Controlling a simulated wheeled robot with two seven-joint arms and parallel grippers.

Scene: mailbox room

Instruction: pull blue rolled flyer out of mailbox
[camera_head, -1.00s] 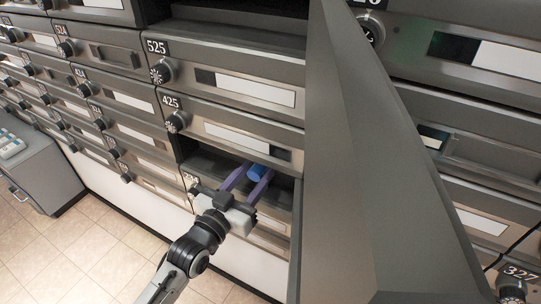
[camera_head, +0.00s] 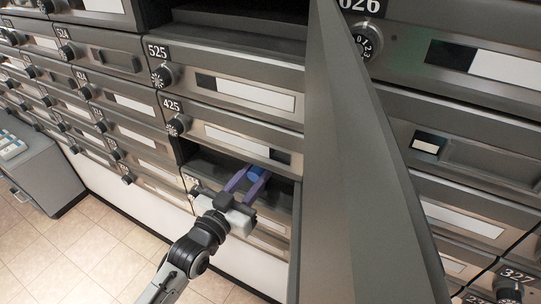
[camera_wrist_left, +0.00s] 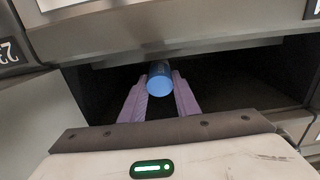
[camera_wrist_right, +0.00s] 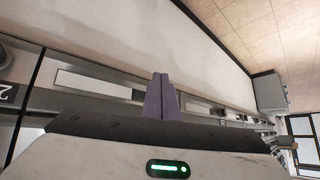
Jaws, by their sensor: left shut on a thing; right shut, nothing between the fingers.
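The blue rolled flyer (camera_head: 257,174) lies in an open mailbox slot (camera_head: 205,158) below door 425. Only its near end shows in the head view. In the left wrist view the flyer (camera_wrist_left: 160,79) shows its round end at the slot's mouth, and its rear part is hidden in the dark interior. My left gripper (camera_head: 247,180) has its purple fingers at the slot opening, shut on the flyer, one finger on each side. My right gripper (camera_wrist_right: 161,97) shows only in its own wrist view, with its fingers together and empty, near the mailbox fronts.
A large grey panel (camera_head: 355,180) stands out in front, right of the slot, and hides part of the mailbox wall. Closed doors with dials surround the slot. A grey cabinet (camera_head: 40,165) stands at left. The tiled floor (camera_head: 80,255) is open.

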